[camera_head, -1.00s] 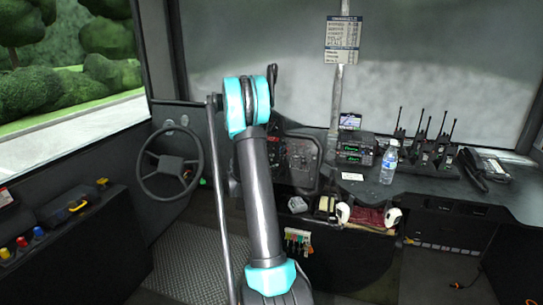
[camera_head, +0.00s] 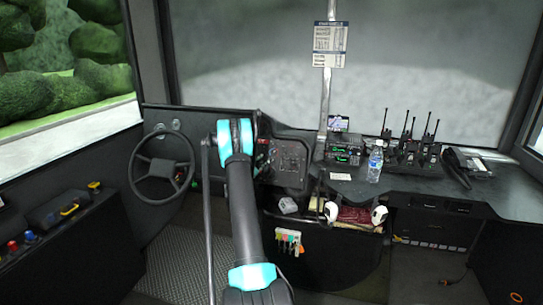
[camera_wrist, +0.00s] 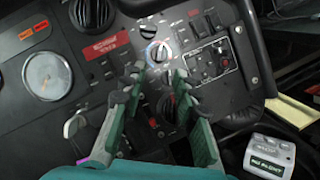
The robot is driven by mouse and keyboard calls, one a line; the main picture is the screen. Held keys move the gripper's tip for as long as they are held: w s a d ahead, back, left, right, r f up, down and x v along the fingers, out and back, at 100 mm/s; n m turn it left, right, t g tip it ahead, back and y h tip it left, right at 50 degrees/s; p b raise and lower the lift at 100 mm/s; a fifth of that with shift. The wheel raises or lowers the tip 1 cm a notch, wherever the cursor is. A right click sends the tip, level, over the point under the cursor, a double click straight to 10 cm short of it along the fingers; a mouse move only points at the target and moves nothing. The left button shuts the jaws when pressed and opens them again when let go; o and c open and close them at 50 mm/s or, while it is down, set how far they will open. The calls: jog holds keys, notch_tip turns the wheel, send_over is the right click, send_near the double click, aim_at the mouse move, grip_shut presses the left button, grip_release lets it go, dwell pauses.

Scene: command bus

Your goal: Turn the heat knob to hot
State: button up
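The heat knob (camera_wrist: 158,51) is a small round dial with a blue and red ring on the black dashboard panel, in the wrist view. My gripper (camera_wrist: 158,74) is open, with its two green fingers spread and grey fingertips just below the knob in the picture. The knob shows just beyond the gap between the fingertips, and no contact is visible. The dashboard panel (camera_head: 289,160) also shows in the head view, where my arm hides the gripper.
A dark knob (camera_wrist: 168,107) shows between the fingers, lower down. A gauge (camera_wrist: 48,76) and a red label (camera_wrist: 106,46) are on the left. A switch cluster (camera_wrist: 218,62) is on the right. A grey box (camera_wrist: 270,156) sits lower right. The steering wheel (camera_head: 163,168) stands left of my arm.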

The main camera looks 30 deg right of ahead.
aim_at(274, 153)
jog(key=x, duration=1)
jog(key=shift+d, duration=0.3)
jog(key=shift+c, duration=0.3)
grip_shut()
